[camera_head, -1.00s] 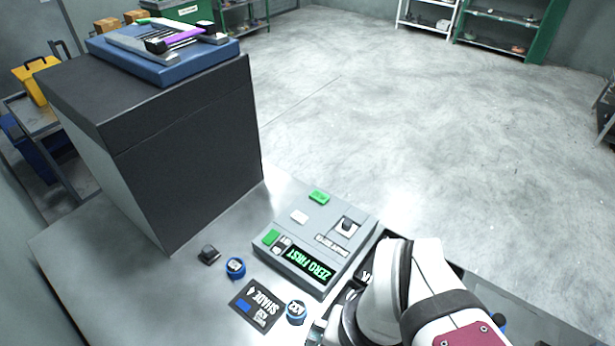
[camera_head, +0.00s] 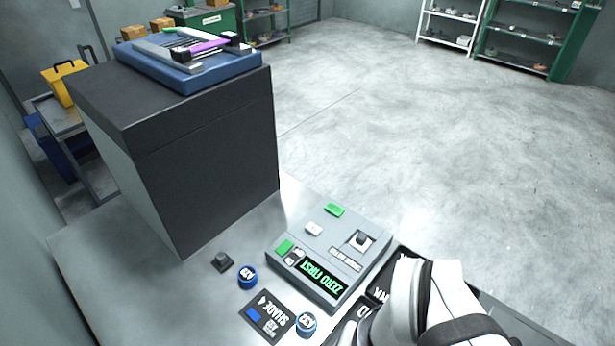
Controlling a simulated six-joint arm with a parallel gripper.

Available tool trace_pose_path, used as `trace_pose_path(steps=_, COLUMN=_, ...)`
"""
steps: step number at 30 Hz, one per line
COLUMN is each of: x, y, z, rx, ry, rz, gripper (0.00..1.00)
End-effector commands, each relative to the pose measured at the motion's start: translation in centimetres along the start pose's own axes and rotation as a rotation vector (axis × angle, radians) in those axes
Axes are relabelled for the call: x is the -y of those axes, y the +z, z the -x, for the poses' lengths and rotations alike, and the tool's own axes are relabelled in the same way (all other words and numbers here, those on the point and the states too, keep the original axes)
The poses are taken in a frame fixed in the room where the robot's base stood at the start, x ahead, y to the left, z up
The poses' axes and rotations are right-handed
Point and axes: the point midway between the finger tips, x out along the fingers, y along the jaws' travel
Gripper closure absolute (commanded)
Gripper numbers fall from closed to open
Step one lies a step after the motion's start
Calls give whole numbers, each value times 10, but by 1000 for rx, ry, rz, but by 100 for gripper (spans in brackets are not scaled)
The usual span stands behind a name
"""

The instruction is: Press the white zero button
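The grey measuring device (camera_head: 318,250) lies on the metal table, its green-lit display (camera_head: 318,277) reading "ZERO FIRST" upside down. A plain white button (camera_head: 314,229) sits on its top face, between a green button (camera_head: 334,210) at the far edge and another green button (camera_head: 284,247) at the left. A small pale key with dark marks (camera_head: 296,257) is beside the display; I cannot read its marking. A dark square part (camera_head: 360,241) sits at the device's right. My white arm shows at the bottom right, beside the device. My gripper is out of view.
A tall dark block (camera_head: 190,150) bearing a blue tray (camera_head: 190,72) stands left of the device. Two blue-rimmed round pieces (camera_head: 247,277) (camera_head: 307,323), a small dark block (camera_head: 222,261) and a black "SHADE" card (camera_head: 266,317) lie nearby. Black labelled trays (camera_head: 383,279) lie beside my arm.

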Motion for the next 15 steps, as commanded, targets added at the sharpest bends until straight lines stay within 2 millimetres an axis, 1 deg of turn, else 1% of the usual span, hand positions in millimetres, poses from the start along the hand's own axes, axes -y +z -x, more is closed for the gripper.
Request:
trace_pose_path(steps=1, x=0, y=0, z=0, rx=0, ry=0, rz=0, gripper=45)
trace_pose_path(steps=10, x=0, y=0, z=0, rx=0, ry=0, rz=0, gripper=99)
trace_pose_path(steps=15, x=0, y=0, z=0, rx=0, ry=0, rz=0, gripper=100)
